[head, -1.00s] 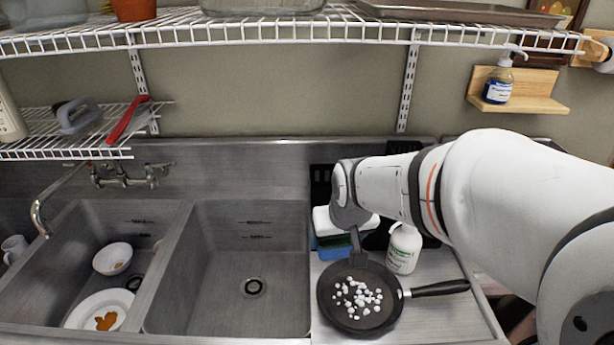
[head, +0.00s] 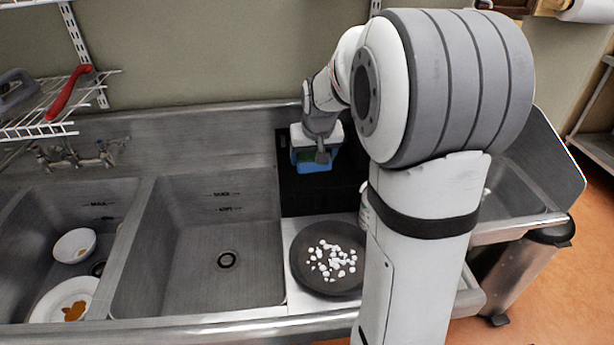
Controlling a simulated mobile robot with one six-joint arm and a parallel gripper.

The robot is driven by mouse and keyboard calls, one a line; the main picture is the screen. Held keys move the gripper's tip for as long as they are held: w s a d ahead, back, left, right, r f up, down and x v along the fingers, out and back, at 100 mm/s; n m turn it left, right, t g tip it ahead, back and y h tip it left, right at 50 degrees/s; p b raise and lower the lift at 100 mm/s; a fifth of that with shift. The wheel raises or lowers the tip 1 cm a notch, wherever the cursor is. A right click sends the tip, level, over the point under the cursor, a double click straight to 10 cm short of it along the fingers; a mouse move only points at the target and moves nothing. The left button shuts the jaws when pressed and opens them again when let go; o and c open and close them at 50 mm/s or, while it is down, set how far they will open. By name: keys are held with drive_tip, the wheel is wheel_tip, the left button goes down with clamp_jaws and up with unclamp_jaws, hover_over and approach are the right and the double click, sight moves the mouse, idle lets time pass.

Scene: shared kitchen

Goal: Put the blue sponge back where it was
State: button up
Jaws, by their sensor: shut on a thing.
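A blue block with a white top, which looks like the blue sponge (head: 312,166), is at the back of the counter, right of the empty sink basin. My gripper (head: 322,155) is in front of it, pointing down, with its jaws shut on it. The gripper covers part of the block, so I cannot tell whether the white part is separate or whether the block touches what is below.
A black pan (head: 305,275) with white pieces sits on the counter (head: 300,309) in front. A dark area (head: 318,197) lies behind it. The left basin holds a bowl (head: 74,245) and a plate (head: 52,299). My arm hides the counter's right side.

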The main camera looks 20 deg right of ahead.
drive_tip(key=w+d+f, duration=0.2)
drive_tip(key=w+d, duration=0.1)
hover_over(319, 186)
drive_tip(key=s, duration=0.1)
drive_tip(key=shift+m, duration=0.3)
wheel_tip(319, 186, down, 5)
drive_tip(key=shift+s+a+r, duration=0.1)
drive_tip(key=shift+a, duration=0.05)
drive_tip(key=shift+f, duration=2.45)
drive_tip(key=o, duration=1)
